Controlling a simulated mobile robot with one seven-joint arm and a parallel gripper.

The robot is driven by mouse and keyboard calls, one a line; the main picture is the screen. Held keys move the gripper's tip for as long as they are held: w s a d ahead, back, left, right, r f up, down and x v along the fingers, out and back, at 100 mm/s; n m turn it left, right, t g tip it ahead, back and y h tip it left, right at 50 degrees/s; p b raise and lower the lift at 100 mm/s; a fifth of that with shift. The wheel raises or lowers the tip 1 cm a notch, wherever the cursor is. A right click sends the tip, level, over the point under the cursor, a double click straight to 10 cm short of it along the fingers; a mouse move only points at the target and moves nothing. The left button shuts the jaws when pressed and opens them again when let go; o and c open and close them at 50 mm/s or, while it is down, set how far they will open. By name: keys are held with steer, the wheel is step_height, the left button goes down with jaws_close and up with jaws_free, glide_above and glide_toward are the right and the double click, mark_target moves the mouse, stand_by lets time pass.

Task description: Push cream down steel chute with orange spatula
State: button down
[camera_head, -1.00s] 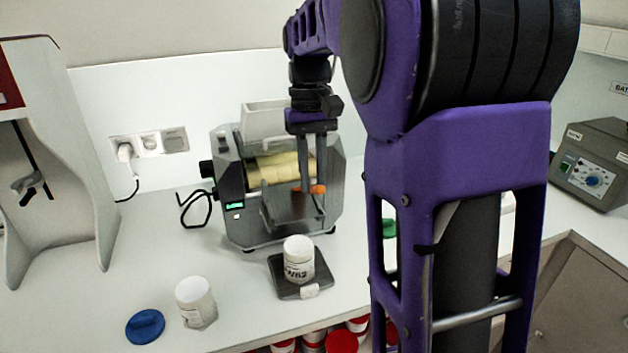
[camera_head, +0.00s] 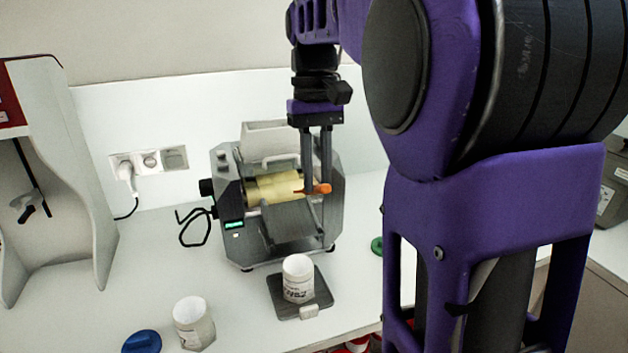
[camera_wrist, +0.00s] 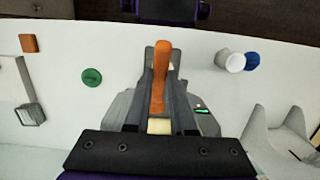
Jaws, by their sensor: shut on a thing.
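My gripper (camera_head: 316,188) is shut on the orange spatula (camera_head: 321,189), which also shows between the fingers in the wrist view (camera_wrist: 161,75). The gripper hangs in front of the right part of the cream-coloured rollers (camera_head: 270,188) of the mill (camera_head: 228,172). The steel chute (camera_head: 290,222) slopes down from the rollers toward the front. A white jar (camera_head: 298,280) stands on a dark scale (camera_head: 277,290) below the chute. The spatula's far end is hard to make out, and I cannot tell whether it touches the chute. Cream on the chute cannot be made out.
A second white jar (camera_head: 193,322) and a blue lid (camera_head: 141,342) stand at the front left. A green lid (camera_head: 377,246) lies right of the mill. A tall white stand (camera_head: 55,170) is at the left. A cable runs from the mill's left side.

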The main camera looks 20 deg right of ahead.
stand_by(0.3)
steer(key=shift+s+r, duration=0.35)
steer(key=shift+r, duration=0.35)
steer(key=shift+s+r, duration=0.3)
steer(key=shift+r, duration=0.4)
